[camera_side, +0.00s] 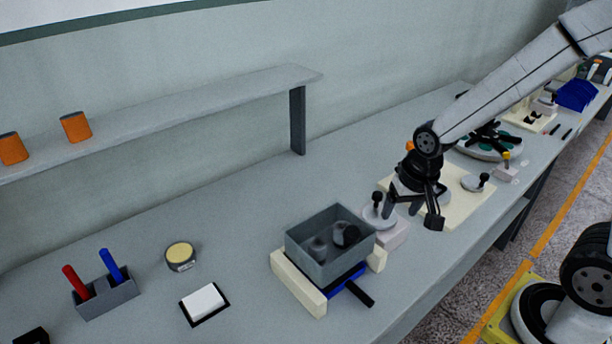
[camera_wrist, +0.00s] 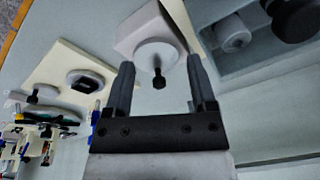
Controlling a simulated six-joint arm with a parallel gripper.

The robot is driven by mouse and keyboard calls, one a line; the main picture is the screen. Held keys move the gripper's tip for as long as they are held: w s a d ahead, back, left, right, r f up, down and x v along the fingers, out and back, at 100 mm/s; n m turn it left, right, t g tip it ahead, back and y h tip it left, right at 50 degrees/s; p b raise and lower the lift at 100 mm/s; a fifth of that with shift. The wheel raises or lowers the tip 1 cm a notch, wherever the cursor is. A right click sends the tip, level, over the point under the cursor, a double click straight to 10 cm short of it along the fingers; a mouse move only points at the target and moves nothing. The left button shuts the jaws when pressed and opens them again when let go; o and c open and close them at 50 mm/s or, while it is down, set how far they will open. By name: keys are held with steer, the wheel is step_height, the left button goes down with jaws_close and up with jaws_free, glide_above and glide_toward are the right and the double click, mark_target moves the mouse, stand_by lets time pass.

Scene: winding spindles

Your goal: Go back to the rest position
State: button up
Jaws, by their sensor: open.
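My gripper (camera_side: 412,212) is open and empty above the work table, just right of a pale round piece with a black knob (camera_side: 378,212) in the side view. That piece sits on a white block (camera_side: 393,234). In the wrist view my two dark fingers (camera_wrist: 161,68) are spread apart, and the round piece (camera_wrist: 157,54) with its knob shows beyond and between their tips. The fingers appear clear of the knob; the exact gap cannot be told.
A grey open box (camera_side: 330,268) holding some round pieces stands left of the block, on cream rails (camera_side: 298,284). A cream board (camera_side: 470,205) lies below and right of my gripper. Another knobbed disc (camera_side: 475,183) is on it. A shelf (camera_side: 200,108) runs along the wall.

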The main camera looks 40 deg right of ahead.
steer(key=s+n, duration=0.2)
steer(key=n, duration=0.1)
steer(key=s+a+n, duration=0.1)
steer(key=n, duration=0.1)
steer(key=shift+f, duration=0.25)
steer(key=shift+w+n, duration=0.15)
steer(key=shift+n, duration=0.25)
steer(key=n+g, duration=0.2)
steer(key=n, duration=1.9)
glide_above(377, 194)
steer(key=shift+d+r, duration=0.1)
steer(key=shift+r, duration=0.3)
steer(key=shift+f, duration=3.9)
